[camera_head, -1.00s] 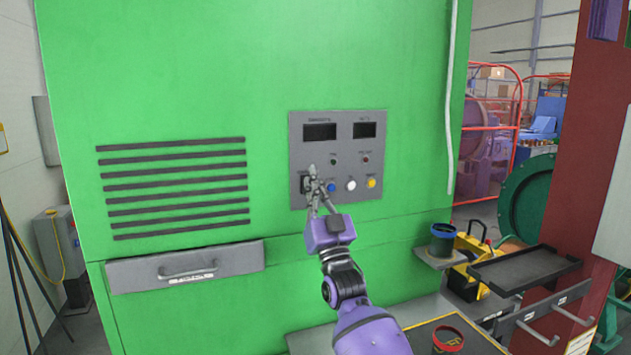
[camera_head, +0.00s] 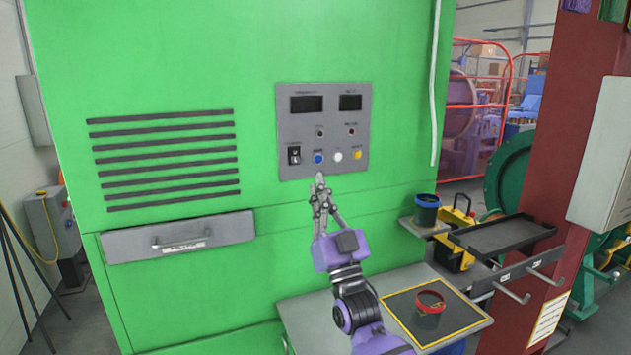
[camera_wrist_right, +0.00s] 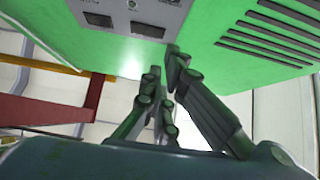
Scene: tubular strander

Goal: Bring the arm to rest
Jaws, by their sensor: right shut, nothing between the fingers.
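My right gripper (camera_head: 319,180) is shut and empty. In the head view it points up just below the grey control panel (camera_head: 360,128) on the green cabinet (camera_head: 250,60). The panel has two dark displays, a black switch (camera_head: 294,155) at its lower left, and blue, white and yellow buttons. The gripper's tips look apart from the switch and buttons. In the right wrist view the closed fingers (camera_wrist_right: 165,75) show with the panel (camera_wrist_right: 140,14) at the top edge. My left gripper is out of view.
A worktable (camera_head: 310,310) with a yellow-edged dark mat and a red ring-shaped item (camera_head: 430,301) lies below at right. A dark cup (camera_head: 426,210) stands on a small shelf. A black tray (camera_head: 500,238) and hooks sit by the red column (camera_head: 570,150). A drawer (camera_head: 178,238) is at left.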

